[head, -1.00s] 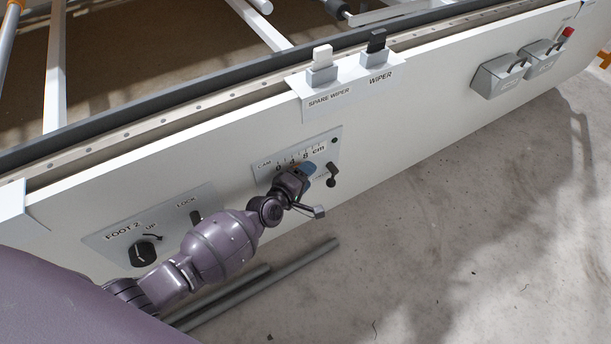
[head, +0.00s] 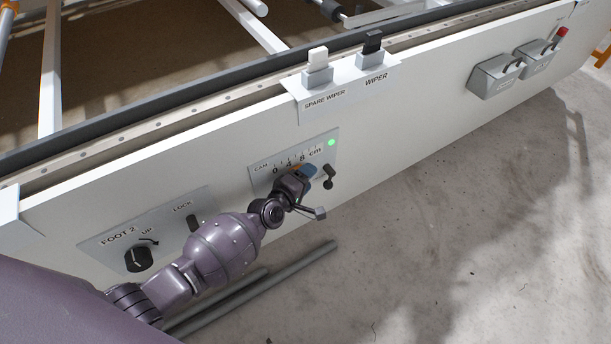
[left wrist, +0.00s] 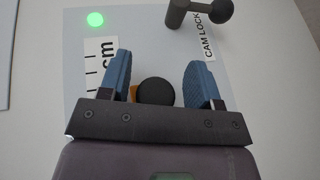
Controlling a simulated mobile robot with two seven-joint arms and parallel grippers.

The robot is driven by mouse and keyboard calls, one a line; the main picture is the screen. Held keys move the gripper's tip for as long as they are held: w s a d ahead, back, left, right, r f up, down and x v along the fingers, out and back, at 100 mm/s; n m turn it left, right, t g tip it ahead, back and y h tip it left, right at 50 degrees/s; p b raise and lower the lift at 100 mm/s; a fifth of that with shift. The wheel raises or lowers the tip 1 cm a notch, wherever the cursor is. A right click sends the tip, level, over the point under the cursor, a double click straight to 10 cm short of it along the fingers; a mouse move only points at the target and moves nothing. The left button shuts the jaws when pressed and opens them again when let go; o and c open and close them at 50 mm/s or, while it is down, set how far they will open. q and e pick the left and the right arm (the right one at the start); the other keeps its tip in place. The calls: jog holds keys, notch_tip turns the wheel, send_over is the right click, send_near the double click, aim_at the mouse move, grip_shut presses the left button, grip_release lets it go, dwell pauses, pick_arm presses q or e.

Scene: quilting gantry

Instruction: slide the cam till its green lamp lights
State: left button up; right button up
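The cam panel (head: 262,182) is on the white gantry side, with a scale marked in cm. Its lamp (head: 331,142) glows green, and the lit lamp also shows in the left wrist view (left wrist: 95,19). The cam's round black knob (left wrist: 155,92) has an orange piece (left wrist: 133,93) beside it. My left gripper (head: 306,171) is at the panel, its blue fingers (left wrist: 158,78) either side of the knob. Gaps show between knob and fingers, so it looks open. In the head view the gripper hides the knob. My right gripper is out of view.
The dark cam lock lever (head: 328,178) is just right of my gripper. The foot 2 dial (head: 138,259) and lock slot (head: 194,222) are to the left. The spare wiper switch (head: 318,66) and wiper switch (head: 372,48) sit above. Grey bars (head: 290,270) lie on the floor below.

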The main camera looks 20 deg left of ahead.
pick_arm(q)
jog(key=shift+r, duration=0.1)
jog(key=shift+s+a+r, duration=0.15)
jog(key=shift+s+r, duration=0.1)
jog(key=shift+s, duration=0.1)
jog(key=p+v, duration=0.2)
jog(key=v, duration=0.7)
jog(key=shift+s+f+p, duration=0.15)
jog(key=shift+s+p, duration=0.15)
jog(key=shift+s, duration=0.2)
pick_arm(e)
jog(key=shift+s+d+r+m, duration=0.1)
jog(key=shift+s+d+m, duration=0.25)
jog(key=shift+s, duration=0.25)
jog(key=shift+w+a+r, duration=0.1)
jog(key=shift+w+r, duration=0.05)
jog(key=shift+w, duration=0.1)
